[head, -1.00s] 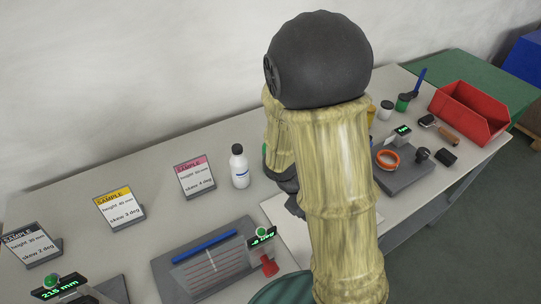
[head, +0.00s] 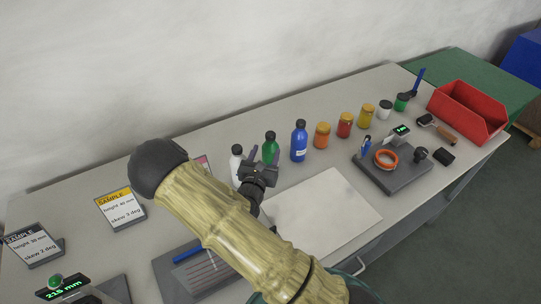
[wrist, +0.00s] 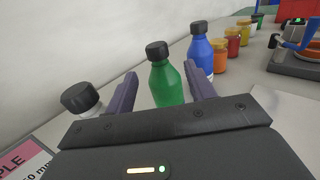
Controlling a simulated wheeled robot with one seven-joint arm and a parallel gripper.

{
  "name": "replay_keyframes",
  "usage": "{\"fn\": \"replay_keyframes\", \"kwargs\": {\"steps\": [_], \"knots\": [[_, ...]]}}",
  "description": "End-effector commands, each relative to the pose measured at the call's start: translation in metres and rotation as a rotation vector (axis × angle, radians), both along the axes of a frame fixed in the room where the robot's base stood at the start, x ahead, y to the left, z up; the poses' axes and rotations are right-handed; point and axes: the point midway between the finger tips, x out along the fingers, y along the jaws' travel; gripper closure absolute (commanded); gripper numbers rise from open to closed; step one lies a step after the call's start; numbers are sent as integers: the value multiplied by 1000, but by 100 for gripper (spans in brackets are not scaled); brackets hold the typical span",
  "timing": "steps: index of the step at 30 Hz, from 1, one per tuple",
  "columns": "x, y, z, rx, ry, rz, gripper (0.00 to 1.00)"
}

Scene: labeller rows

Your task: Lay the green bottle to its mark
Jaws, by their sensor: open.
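The green bottle (head: 270,148) with a black cap stands upright on the table between a white bottle and a blue bottle. In the wrist view the green bottle (wrist: 167,80) shows just beyond and between my two fingers. My gripper (head: 264,160) is open and empty, close in front of the green bottle, its fingers pointing towards it; in the wrist view my gripper (wrist: 160,88) has a finger on each side of the bottle's outline. Whether the fingers reach around the bottle, I cannot tell. I cannot make out a mark for the bottle.
The white bottle (head: 237,165) stands close on the left and the blue bottle (head: 299,142) close on the right. Several jars (head: 345,124) continue the row. A blank pale sheet (head: 325,208) lies in front. A grey board (head: 396,172) carries an orange ring. A red bin (head: 468,112) stands far right.

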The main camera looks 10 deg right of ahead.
Motion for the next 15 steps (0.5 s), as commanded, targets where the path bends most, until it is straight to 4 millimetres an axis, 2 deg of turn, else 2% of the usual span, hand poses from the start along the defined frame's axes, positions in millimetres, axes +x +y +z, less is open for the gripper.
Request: {"fn": "replay_keyframes", "kwargs": {"steps": [8,15], "knots": [[1,-1,0,1,0,-3,46],[19,-11,1,2,1,-5,46]]}}
